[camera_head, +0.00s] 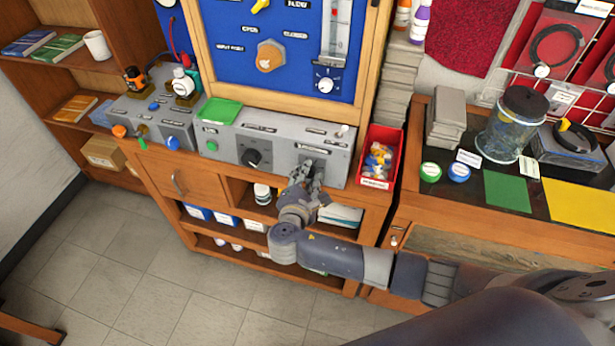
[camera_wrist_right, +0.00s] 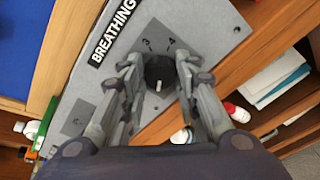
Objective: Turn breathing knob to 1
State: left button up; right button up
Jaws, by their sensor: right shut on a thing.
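The black breathing knob (camera_wrist_right: 158,70) sits on the grey panel, next to the label BREATHING (camera_wrist_right: 112,35) in the right wrist view. A white pointer mark on the knob points toward the bottom of that view. My right gripper (camera_wrist_right: 157,76) is shut on the knob, one finger on each side. In the head view my right gripper (camera_head: 311,168) reaches the right part of the grey control box (camera_head: 215,150) and hides most of this knob. My left gripper is not in view.
Another black knob (camera_head: 253,157) is on the same box to the left. A red bin (camera_head: 367,180) stands close on the right of my gripper. A green pad (camera_head: 220,111) lies on the box top. The blue board (camera_head: 230,50) rises behind. Shelves lie below.

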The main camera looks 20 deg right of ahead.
jog(key=m+b, duration=0.4)
jog(key=shift+f+m, duration=0.3)
jog(key=shift+f, duration=0.05)
jog(key=m+b, duration=0.3)
jog(key=shift+t, duration=0.4)
jog(key=shift+r+m+b, duration=0.2)
jog(key=shift+m+b, duration=0.4)
jog(key=o, duration=1.1)
jog(key=shift+s, duration=0.1)
jog(key=v, duration=1.2)
